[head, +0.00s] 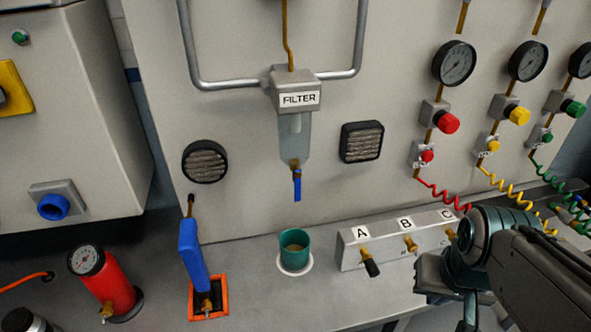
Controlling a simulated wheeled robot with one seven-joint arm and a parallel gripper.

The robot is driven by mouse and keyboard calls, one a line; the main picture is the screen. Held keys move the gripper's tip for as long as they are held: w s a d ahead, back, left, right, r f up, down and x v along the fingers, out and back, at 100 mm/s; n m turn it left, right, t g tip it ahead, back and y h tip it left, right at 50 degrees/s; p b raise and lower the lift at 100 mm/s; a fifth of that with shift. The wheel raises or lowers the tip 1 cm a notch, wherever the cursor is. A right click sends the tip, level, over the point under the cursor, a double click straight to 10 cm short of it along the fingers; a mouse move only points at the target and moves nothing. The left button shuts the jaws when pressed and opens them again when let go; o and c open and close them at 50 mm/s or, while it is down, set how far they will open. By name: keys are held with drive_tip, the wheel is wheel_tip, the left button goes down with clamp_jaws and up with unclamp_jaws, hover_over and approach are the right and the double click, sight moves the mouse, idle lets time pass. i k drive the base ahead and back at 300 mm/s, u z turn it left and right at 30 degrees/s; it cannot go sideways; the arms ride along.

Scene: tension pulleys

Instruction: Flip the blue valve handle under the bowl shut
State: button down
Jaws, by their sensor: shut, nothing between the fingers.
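The blue valve handle (297,186) hangs straight down from a small brass valve (295,166) under the clear filter bowl (294,138). The bowl hangs below the grey block labelled FILTER (298,92) on the wall panel. A green cup (294,244) stands on a white round spot on the bench below the handle, with some contents inside. My gripper (447,300) is at the lower right, in front of the bench edge, well apart from the handle. It is dark, and its fingers are partly hidden, with no object seen in it.
A metal block (390,238) with brass fittings marked A, B and C sits between my arm and the cup. Coiled hoses (440,192) hang at right. Space before the bowl is clear.

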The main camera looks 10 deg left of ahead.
sight(297, 172)
drive_tip(key=k, duration=0.6)
drive_tip(key=u, duration=0.85)
drive_tip(key=i, duration=0.5)
drive_tip(key=u, duration=0.05)
